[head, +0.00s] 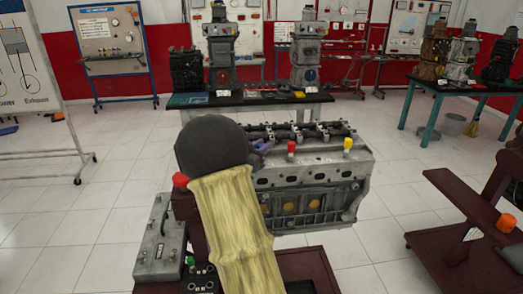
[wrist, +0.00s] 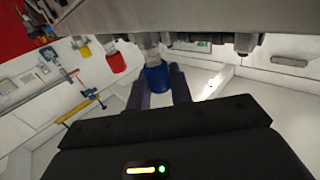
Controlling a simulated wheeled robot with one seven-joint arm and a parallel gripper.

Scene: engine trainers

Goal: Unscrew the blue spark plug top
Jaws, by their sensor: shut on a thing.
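The blue spark plug top (wrist: 157,79) sits between the two dark fingers of my gripper (wrist: 160,88) in the wrist view. The fingers are shut on it. A pale metal stem joins the blue top to the grey engine block (wrist: 190,20). In the head view, the engine block (head: 310,175) stands in the middle.
A red top (head: 291,148) and a yellow top (head: 347,145) stand upright along the block, right of my gripper. A grey box (head: 160,245) stands at lower left. A black-topped table (head: 250,98) with engines is behind. Open tiled floor lies left.

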